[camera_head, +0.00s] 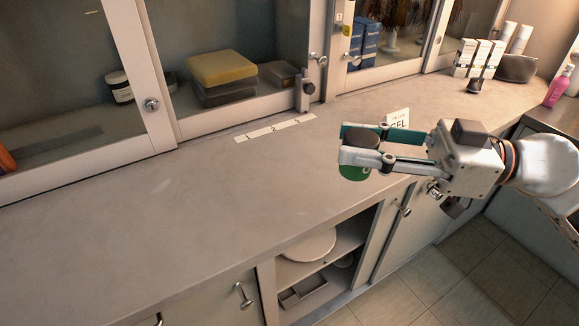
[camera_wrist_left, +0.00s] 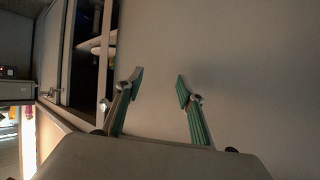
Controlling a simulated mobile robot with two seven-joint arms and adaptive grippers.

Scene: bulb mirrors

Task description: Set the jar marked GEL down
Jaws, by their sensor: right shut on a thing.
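A green jar (camera_head: 354,173) with a dark lid is in my right gripper (camera_head: 362,145), in the head view. The gripper is shut on it, one finger on each side. A light letter shows on the jar's side, but the rest of its marking is hidden. The jar appears upright over the counter (camera_head: 225,205), near the front edge; I cannot tell whether its base touches. A white card (camera_head: 398,118) reading GEL stands behind the gripper, partly covered. My left gripper (camera_wrist_left: 160,82) is open and empty in the left wrist view, and out of the head view.
A white numbered strip (camera_head: 274,129) lies on the counter by the glass cabinets. White boxes (camera_head: 480,57) and a pink bottle (camera_head: 557,88) stand far right. The counter's left and middle are clear; an open shelf (camera_head: 325,262) is below.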

